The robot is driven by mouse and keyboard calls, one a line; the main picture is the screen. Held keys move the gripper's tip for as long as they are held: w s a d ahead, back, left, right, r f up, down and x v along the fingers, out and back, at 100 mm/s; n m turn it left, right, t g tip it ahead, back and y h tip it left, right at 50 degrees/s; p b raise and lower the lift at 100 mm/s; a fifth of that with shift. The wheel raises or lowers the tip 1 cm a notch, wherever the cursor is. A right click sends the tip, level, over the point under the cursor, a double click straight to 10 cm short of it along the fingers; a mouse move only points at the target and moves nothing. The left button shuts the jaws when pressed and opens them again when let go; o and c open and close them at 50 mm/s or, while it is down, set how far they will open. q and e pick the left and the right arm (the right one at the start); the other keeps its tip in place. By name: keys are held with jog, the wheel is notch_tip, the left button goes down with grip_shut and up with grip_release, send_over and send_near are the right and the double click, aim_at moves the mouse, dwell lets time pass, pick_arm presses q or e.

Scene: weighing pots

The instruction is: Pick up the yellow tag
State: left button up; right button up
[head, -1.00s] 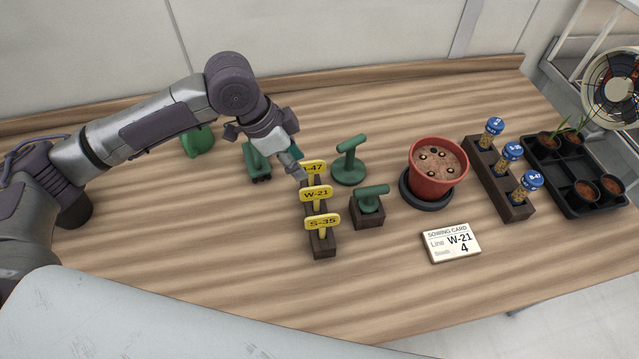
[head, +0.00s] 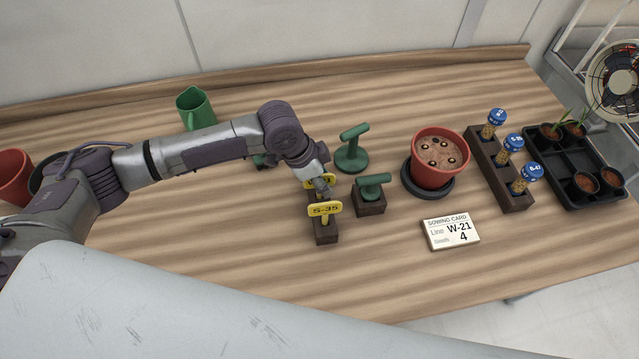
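The yellow tag marked S-35 (head: 324,209) stands upright at the near end of a dark tag rack (head: 325,235). Another yellow tag (head: 310,196) shows in part right behind it, its lettering mostly covered by my gripper. The far end of the rack is hidden behind my arm. My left gripper (head: 325,188) points down at the tags just behind S-35, over the partly hidden one. Its fingers are small and overlap the tag, so I cannot tell whether they are open or touching it. My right gripper is out of view.
A green tool on a dark block (head: 371,205) and a green stamp-like tool (head: 352,150) stand close on the right. A sowing card (head: 451,231) reads W-21, 4. Farther right are a red pot (head: 438,165), a vial rack (head: 515,195) and a black tray (head: 560,180).

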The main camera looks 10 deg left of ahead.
pick_arm(q)
jog(key=shift+c, duration=0.3)
grip_shut()
jog(key=shift+r, duration=0.1)
